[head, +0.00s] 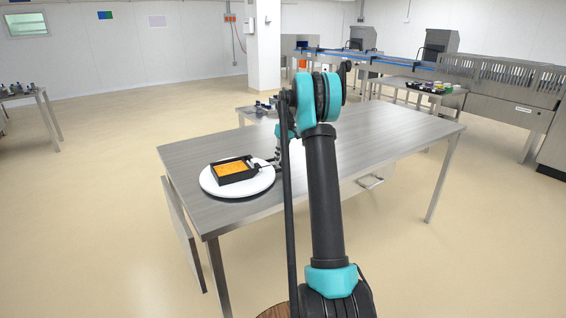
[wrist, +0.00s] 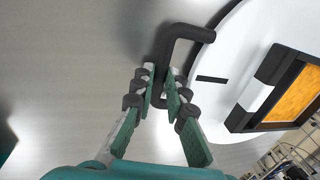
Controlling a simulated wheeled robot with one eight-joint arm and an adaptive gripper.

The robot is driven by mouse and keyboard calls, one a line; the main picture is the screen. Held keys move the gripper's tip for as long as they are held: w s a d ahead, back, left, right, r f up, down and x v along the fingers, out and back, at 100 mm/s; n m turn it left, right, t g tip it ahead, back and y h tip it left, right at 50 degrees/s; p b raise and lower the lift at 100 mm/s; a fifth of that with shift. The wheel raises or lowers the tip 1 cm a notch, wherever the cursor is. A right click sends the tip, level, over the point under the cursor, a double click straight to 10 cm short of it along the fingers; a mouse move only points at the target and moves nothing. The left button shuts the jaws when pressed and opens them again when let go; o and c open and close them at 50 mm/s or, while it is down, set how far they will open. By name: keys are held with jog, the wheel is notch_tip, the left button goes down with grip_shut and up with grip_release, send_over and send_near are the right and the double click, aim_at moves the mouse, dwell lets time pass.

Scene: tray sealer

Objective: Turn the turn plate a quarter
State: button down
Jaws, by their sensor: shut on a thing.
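The turn plate (head: 207,186) is a white round disc lying flat near the left end of the steel table. It also shows in the wrist view (wrist: 228,62), with a short dark mark near its edge. A black tray with orange contents (head: 234,170) sits on it. In the wrist view a black bent handle (wrist: 187,31) reaches out from the plate's edge. My gripper (wrist: 161,82) is shut on this handle, its two fingers on either side of the bar. In the head view my arm hides most of the gripper.
The steel table (head: 375,130) is mostly bare to the right of the plate. A side table with trays (head: 432,88) and a conveyor line (head: 490,72) stand behind at the right.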

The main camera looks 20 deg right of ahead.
jog(key=shift+w+a+n, duration=0.15)
jog(key=shift+w+n, duration=0.15)
jog(key=shift+w, duration=0.2)
jog(key=shift+w+a+n, duration=0.15)
jog(key=shift+w+n, duration=0.15)
jog(key=shift+w, duration=0.3)
jog(key=c, duration=1.5)
grip_release()
jog(key=shift+c, duration=0.2)
notch_tip(320, 180, up, 12)
jog(key=d, duration=0.2)
jog(key=shift+w, duration=0.4)
jog(key=shift+s+f, duration=0.1)
